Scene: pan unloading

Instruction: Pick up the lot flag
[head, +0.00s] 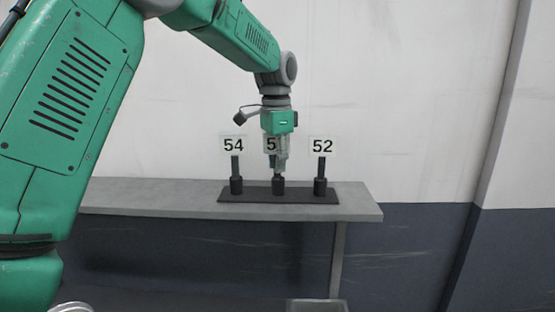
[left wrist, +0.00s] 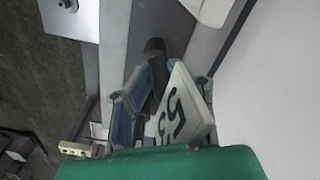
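Three numbered flags stand on a black base plate (head: 250,198): the left flag reads 54 (head: 234,145), the right one reads 52 (head: 321,145). The middle flag (head: 271,145) shows a 5; the rest of its number is covered by my left gripper (head: 280,168). That gripper points down at the middle flag's post. In the left wrist view, the middle flag's white plate (left wrist: 188,108) and black post (left wrist: 157,62) are close to the fingers (left wrist: 150,100). One finger is partly hidden by the plate, so its grip is unclear. My right gripper is not in view.
The base lies on a grey shelf (head: 150,195) against a white wall (head: 420,100). The shelf's right end (head: 372,212) is free. A pale container (head: 318,306) is partly visible below. Other flag plates (left wrist: 210,10) show at the top of the left wrist view.

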